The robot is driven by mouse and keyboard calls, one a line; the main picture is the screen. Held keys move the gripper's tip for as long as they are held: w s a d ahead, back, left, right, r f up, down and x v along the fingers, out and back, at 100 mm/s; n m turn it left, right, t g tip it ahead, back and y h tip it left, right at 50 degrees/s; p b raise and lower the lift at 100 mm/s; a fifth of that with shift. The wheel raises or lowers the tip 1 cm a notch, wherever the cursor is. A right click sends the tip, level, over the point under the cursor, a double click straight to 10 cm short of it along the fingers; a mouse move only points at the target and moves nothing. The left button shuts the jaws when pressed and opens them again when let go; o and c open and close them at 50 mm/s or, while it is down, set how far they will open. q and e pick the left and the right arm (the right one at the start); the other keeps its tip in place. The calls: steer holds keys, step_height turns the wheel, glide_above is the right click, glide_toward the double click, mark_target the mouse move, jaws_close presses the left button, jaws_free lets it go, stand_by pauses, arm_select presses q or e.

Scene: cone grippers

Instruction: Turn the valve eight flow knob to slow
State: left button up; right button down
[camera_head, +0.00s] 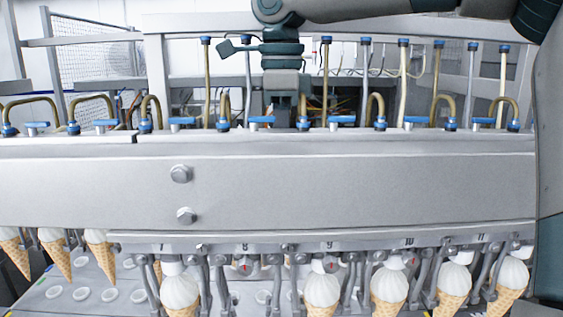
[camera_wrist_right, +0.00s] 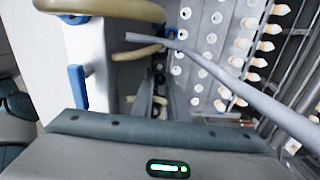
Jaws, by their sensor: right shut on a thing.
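My right gripper (camera_head: 286,108) reaches down from above, behind the front beam and near the valve marked 8. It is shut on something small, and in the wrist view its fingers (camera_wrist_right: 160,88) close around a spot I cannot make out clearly. The held part is mostly hidden by the fingers, so I cannot tell its turn position. A blue lever (camera_head: 260,121) lies flat on the beam's top edge, just left of the fingers. The label 8 (camera_head: 245,246) is on the lower rail, with a red mark below it. My left gripper is out of view.
The wide metal beam (camera_head: 340,185) stands in front of my gripper. Blue-capped tubes (camera_head: 326,75) and curved brown hoses (camera_head: 376,105) crowd both sides. Ice cream cones (camera_head: 322,290) hang below. A grey tube (camera_wrist_right: 230,80) crosses the wrist view near the fingers.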

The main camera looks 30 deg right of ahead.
steer(key=c, duration=1.7)
jaws_free()
steer(key=shift+r, duration=0.1)
steer(key=shift+r, duration=0.5)
steer(key=shift+s+r+p, duration=0.1)
steer(key=shift+r+p, duration=0.8)
steer(key=shift+r, duration=7.2)
